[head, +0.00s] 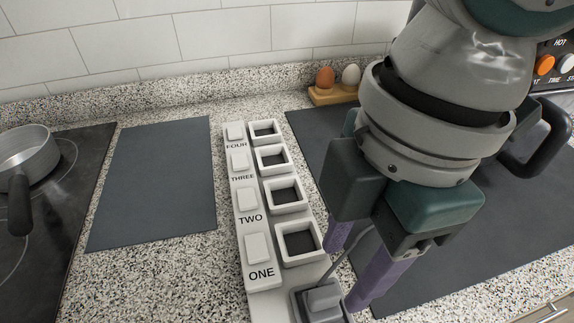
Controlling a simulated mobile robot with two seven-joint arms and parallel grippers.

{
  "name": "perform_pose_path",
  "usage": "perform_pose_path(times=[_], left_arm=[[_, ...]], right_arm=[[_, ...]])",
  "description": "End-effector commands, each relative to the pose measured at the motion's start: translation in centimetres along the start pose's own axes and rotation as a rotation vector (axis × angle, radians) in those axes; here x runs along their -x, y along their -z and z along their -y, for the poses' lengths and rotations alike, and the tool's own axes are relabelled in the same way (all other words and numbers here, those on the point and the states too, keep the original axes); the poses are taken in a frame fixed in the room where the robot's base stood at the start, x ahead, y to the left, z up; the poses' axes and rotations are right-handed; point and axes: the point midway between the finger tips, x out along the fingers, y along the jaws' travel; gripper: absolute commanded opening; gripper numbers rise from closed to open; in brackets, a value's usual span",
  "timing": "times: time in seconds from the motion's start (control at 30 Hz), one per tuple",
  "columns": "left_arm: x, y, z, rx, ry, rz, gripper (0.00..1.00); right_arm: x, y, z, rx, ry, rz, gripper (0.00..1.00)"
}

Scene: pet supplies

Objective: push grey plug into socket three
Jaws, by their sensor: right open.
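A white socket strip runs away from me on the counter, with labels ONE to FOUR beside its sockets. Socket three (288,158) is a white square frame with a dark, empty-looking opening, second from the far end. The grey plug (322,298) is at the strip's near end, below socket one (319,240). Its grey cable rises toward my right gripper. My right gripper (347,276) is open, its purple fingers pointing down just right of the plug. The near finger hides part of that area, and I cannot tell whether it touches the plug. My left gripper is out of view.
A dark mat (155,180) lies left of the strip, and another (308,128) lies right of it, partly behind my arm. A pot (25,150) stands on the hob at the left. Eggs in a wooden holder (333,95) stand at the back.

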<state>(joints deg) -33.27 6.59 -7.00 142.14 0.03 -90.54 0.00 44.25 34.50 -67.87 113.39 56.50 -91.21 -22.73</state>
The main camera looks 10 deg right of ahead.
Motion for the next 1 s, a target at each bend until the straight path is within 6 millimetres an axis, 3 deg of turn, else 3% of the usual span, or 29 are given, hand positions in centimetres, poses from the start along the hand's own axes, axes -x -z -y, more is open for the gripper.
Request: perform_pose_path(times=[0.33, 0.67, 1.0], left_arm=[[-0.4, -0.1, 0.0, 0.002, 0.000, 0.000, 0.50], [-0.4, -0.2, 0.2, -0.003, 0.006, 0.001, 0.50], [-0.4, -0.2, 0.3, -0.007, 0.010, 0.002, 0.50]], right_arm=[[-4.7, 0.5, 0.1, 0.000, 0.001, 0.001, 0.55], [-5.5, 0.5, 0.1, 0.002, -0.003, 0.000, 0.55], [-5.4, 0.5, 0.1, 0.001, -0.003, 0.000, 0.17]])
